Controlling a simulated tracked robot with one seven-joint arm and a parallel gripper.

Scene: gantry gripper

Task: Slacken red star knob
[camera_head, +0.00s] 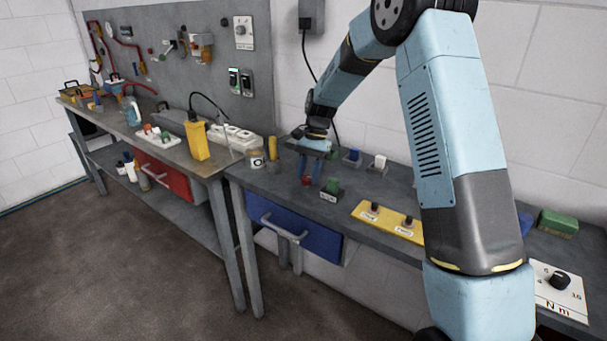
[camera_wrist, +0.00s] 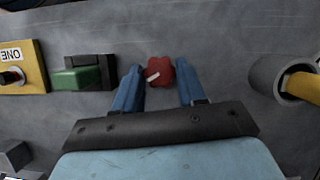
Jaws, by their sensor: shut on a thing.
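The red star knob (camera_wrist: 159,71) sits on the grey workbench and shows a short white mark on its top in the wrist view. My gripper (camera_wrist: 160,88) has its two blue fingers on either side of the knob and is shut on it. In the head view my gripper (camera_head: 310,170) points down at the bench, and the knob (camera_head: 307,180) shows as a small red patch between the fingers. What the knob is fixed to is hidden.
A green block in a dark holder (camera_wrist: 82,76) stands left of the knob in the wrist view. A yellow plate (camera_wrist: 22,66) labelled ONE lies farther left. A grey cup with a yellow rod (camera_wrist: 266,78) stands right. A blue drawer (camera_head: 290,222) is below the bench top.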

